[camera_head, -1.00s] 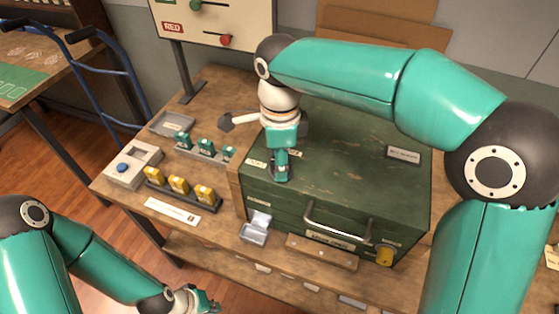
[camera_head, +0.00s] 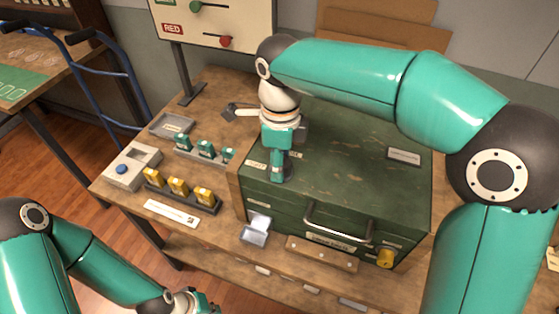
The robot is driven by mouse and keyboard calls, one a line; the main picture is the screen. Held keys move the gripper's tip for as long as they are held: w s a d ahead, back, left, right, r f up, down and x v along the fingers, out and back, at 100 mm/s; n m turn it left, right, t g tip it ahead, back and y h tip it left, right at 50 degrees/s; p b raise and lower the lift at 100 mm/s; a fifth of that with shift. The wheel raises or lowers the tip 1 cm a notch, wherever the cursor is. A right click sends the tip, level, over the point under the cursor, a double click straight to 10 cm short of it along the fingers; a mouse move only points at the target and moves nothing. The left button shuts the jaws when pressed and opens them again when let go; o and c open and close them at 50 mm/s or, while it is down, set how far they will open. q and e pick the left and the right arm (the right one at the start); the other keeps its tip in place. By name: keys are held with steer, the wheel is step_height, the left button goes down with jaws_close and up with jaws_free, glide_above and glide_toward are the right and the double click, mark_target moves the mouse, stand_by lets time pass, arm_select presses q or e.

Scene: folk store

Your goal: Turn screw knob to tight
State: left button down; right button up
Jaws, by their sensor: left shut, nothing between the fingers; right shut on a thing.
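My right gripper (camera_head: 281,176) points down at the front left of the green chest's lid (camera_head: 345,160). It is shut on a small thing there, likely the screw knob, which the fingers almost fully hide. Small pale labels (camera_head: 257,164) lie on the lid by the fingertips; I cannot read them, nor tell how far the knob is turned. My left gripper (camera_head: 203,304) is shut and empty at the bottom edge, in front of the workbench and away from the chest.
The chest has a metal handle (camera_head: 338,228) and a yellow knob (camera_head: 386,258) on its front. An open grey box (camera_head: 256,232) stands before it. Teal blocks (camera_head: 205,149), yellow blocks (camera_head: 177,186) and a blue-button panel (camera_head: 130,167) are on the bench's left. A sign stands behind.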

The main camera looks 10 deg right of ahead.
steer(key=o, duration=1.1)
steer(key=shift+w, duration=0.1)
steer(key=shift+o, duration=0.2)
step_height(320, 180, up, 12)
steer(key=shift+w+f, duration=0.1)
